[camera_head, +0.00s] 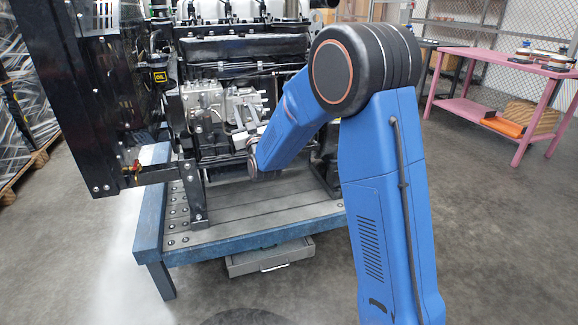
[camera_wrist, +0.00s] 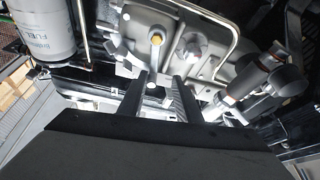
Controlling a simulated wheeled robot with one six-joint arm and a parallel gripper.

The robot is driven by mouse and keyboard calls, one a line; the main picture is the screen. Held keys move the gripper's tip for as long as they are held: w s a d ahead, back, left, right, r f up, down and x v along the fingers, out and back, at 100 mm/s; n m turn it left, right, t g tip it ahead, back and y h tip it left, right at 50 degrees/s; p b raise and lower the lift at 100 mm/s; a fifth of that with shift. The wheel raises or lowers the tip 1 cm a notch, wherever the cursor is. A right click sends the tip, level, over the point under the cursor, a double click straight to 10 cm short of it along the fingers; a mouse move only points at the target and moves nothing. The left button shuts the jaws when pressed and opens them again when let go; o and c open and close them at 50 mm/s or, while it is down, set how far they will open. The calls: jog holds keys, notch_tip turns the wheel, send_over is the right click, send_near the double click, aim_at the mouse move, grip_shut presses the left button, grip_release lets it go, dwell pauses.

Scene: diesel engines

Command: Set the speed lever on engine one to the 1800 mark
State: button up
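The engine (camera_head: 245,50) stands on a blue-framed bench, with a grey metal pump or governor housing (camera_head: 205,103) low on its front. My gripper (camera_wrist: 158,88) reaches in at this housing. In the wrist view its two dark fingers stand apart, with a visible gap between them. A small bright round bolt or pin end (camera_wrist: 152,86) shows in the gap; I cannot tell its depth or whether a finger touches it. I cannot make out the speed lever or the 1800 mark in either view.
A white fuel filter (camera_wrist: 44,30) and a thin metal pipe (camera_wrist: 229,45) are close around my gripper. A black radiator or panel (camera_head: 85,95) stands left of the housing. The bench (camera_head: 255,236) has a drawer below. A pink table (camera_head: 490,85) stands at right.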

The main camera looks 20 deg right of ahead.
jog(key=s+d+f+g, duration=0.2)
jog(key=s+g, duration=0.1)
jog(key=s, duration=0.7)
jog(key=s+d+f+g, duration=0.3)
jog(key=s, duration=0.6)
jog(key=s+d+f+g, duration=0.3)
jog(key=s+g, duration=0.1)
jog(key=s, duration=0.6)
jog(key=shift+s+f+m, duration=0.15)
jog(key=shift+s+m, duration=0.15)
jog(key=shift+m, duration=0.1)
dwell(0.4)
